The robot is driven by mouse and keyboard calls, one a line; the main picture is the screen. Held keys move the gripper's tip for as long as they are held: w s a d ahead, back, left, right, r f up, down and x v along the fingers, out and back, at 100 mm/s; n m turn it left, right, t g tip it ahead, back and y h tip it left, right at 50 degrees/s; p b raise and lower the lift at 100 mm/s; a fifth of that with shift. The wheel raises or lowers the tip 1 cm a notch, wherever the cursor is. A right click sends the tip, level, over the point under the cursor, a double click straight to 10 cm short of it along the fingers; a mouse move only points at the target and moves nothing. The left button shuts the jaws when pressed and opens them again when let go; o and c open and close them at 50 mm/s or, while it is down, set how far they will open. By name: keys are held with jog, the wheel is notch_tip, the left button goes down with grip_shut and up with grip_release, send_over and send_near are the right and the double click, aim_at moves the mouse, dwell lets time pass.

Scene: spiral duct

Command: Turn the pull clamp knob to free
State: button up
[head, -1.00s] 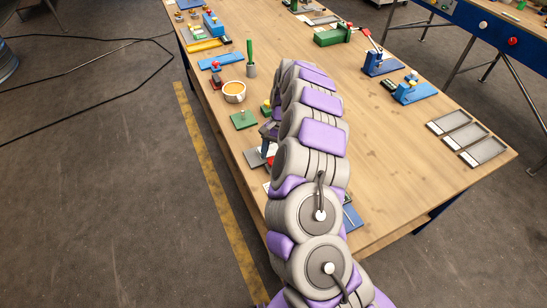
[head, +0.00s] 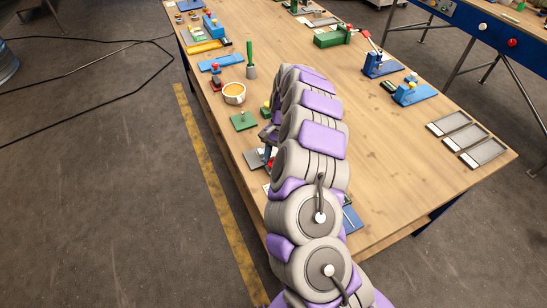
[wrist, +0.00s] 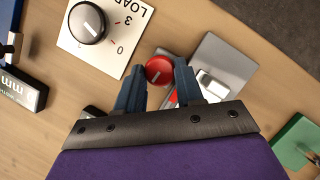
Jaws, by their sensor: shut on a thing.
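The lower part of the knob's mount is hidden by the fingers and the gripper body. In the head view my arm hides most of this spot. A bit of red and the grey plate (head: 253,160) show at the arm's left edge.
A white plate with a grey dial (wrist: 88,22) marked LOAD stands close to the left finger. A green plate (head: 243,121) and a cup (head: 234,92) lie beyond along the table's left edge. The table's right middle is mostly clear.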

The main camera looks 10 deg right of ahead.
jog(key=shift+a+n+p, duration=0.1)
jog(key=shift+n+p, duration=0.35)
jog(key=shift+n, duration=0.15)
jog(key=o, duration=1)
jog(key=shift+o, duration=0.2)
jog(key=shift+w, duration=0.1)
jog(key=p+v, duration=0.4)
jog(key=v, duration=1.3)
jog(key=shift+w+a, duration=0.25)
jog(key=shift+w, duration=0.15)
